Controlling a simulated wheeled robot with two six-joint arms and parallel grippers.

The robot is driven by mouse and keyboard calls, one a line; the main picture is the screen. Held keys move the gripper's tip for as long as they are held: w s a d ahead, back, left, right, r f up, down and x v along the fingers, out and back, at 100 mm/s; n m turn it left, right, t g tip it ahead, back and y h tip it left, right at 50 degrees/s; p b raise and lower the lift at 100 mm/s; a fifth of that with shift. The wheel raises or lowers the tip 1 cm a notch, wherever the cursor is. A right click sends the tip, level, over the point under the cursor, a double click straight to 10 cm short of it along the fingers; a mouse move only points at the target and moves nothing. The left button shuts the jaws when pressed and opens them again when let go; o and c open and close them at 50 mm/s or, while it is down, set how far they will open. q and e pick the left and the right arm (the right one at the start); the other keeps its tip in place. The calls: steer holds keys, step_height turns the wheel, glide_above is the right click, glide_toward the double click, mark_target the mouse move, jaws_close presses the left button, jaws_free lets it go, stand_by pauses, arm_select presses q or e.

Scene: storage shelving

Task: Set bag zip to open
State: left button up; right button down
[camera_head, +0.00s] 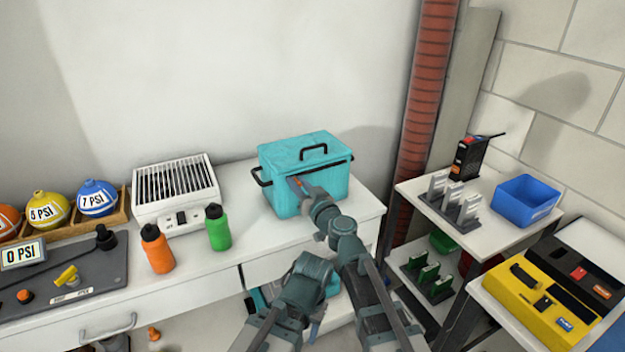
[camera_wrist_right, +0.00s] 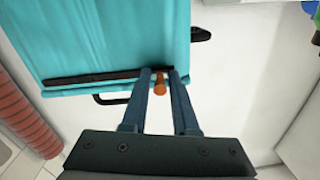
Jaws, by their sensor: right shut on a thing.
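The teal bag (camera_head: 318,178) is box-shaped and stands on the white counter, with a black handle on top and another on its left side. A dark zip line runs along its upper front edge. In the right wrist view the bag (camera_wrist_right: 115,35) fills the upper left, with the dark zip strip (camera_wrist_right: 95,76) across it. My right gripper (camera_head: 297,186) is at the bag's front, near its left end. In the right wrist view its fingers (camera_wrist_right: 162,75) are shut around a small orange zip pull (camera_wrist_right: 160,86). My left gripper's fingers are not seen.
A white grilled heater (camera_head: 175,192), an orange bottle (camera_head: 157,250) and a green bottle (camera_head: 218,228) stand left of the bag. A red pipe (camera_head: 425,90) rises behind at right. A shelf with a blue bin (camera_head: 525,203) and a yellow case (camera_head: 530,305) are farther right.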

steer(key=shift+s+a, duration=0.25)
steer(key=shift+a, duration=0.1)
steer(key=c, duration=0.9)
jaws_free()
